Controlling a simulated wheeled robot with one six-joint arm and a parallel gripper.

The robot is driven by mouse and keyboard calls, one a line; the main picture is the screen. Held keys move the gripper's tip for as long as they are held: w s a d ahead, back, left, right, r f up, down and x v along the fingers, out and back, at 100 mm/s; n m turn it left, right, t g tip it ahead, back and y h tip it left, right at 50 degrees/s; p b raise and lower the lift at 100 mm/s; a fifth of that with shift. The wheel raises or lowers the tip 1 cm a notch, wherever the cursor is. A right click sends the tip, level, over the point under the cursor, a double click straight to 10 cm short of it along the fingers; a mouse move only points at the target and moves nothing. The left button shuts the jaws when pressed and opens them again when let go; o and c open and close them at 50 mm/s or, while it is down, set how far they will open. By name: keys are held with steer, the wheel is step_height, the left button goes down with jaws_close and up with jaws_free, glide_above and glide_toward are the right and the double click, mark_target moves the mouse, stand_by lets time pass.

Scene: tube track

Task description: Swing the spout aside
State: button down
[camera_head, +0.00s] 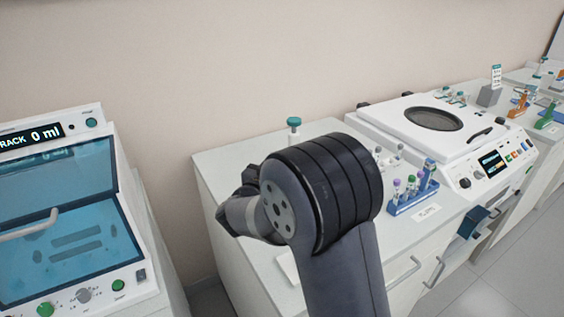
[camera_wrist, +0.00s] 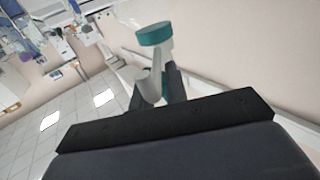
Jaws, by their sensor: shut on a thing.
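The spout (camera_wrist: 149,86) is a pale grey-white piece with a round teal cap (camera_wrist: 154,34) above it in the wrist view. My gripper (camera_wrist: 157,82) has its dark fingers shut on the spout, one on each side. A small teal part shows low between the fingers. In the head view, a teal-topped fitting (camera_head: 294,124) stands up at the back of the white counter, just behind my arm.
The white counter (camera_head: 223,165) holds a blue rack (camera_head: 407,203) of capped tubes right of my arm. A white machine (camera_head: 405,140) with a round dark opening stands farther right. A cabinet with a blue window (camera_head: 75,243) stands at left, across a gap.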

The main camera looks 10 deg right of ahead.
steer(key=shift+r, duration=0.1)
steer(key=c, duration=1.4)
jaws_free()
steer(key=b+v, duration=0.1)
steer(key=v, duration=0.9)
steer(key=shift+s+a, duration=0.25)
steer(key=shift+s, duration=0.05)
steer(key=shift+w, duration=0.1)
steer(key=p+x, duration=0.1)
steer(key=x, duration=0.9)
steer(key=shift+w+d, duration=0.3)
steer(key=shift+f, duration=0.2)
steer(key=shift+s+r, duration=0.1)
